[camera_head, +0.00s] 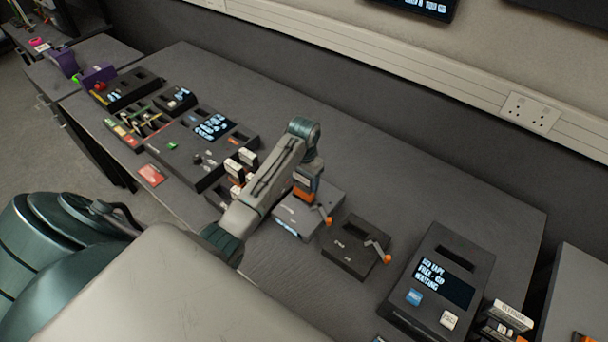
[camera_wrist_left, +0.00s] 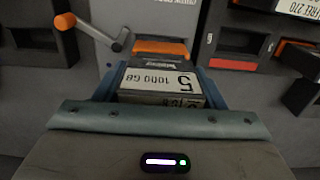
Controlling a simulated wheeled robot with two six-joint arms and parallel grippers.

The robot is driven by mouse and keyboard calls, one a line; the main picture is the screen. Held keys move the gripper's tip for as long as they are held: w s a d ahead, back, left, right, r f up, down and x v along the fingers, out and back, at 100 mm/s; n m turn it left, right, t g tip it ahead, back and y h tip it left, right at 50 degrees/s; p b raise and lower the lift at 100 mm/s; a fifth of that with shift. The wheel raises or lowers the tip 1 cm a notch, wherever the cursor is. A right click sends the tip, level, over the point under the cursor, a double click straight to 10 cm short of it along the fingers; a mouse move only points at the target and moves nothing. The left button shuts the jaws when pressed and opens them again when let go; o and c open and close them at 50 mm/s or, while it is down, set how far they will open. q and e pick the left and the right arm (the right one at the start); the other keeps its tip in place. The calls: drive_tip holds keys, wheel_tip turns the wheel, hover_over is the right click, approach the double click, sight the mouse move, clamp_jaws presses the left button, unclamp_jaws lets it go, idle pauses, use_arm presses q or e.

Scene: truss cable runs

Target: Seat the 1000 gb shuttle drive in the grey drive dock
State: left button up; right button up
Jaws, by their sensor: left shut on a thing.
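The 1000 GB shuttle drive (camera_wrist_left: 162,84) shows in the left wrist view, its white label upside down and an orange part beyond it. My left gripper (camera_wrist_left: 158,92) is shut on it, one blue finger on each side. In the head view the left gripper (camera_head: 307,174) points down over the grey drive dock (camera_head: 291,214). The dock has a lever with an orange knob (camera_head: 328,221). My right gripper is not in view.
A dark dock (camera_head: 345,251) with its own orange-knobbed lever is right of the grey dock. A larger dark console (camera_head: 431,312) with a lit screen stands further right. Several black units and white-labelled drives are to the left. The table behind the docks is clear.

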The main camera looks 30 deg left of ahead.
sight(304, 188)
use_arm(q)
drive_tip(key=shift+f, duration=2.25)
idle(3.1)
drive_tip(key=o, duration=1.5)
drive_tip(key=shift+r, duration=0.1)
drive_tip(key=shift+r, duration=3.7)
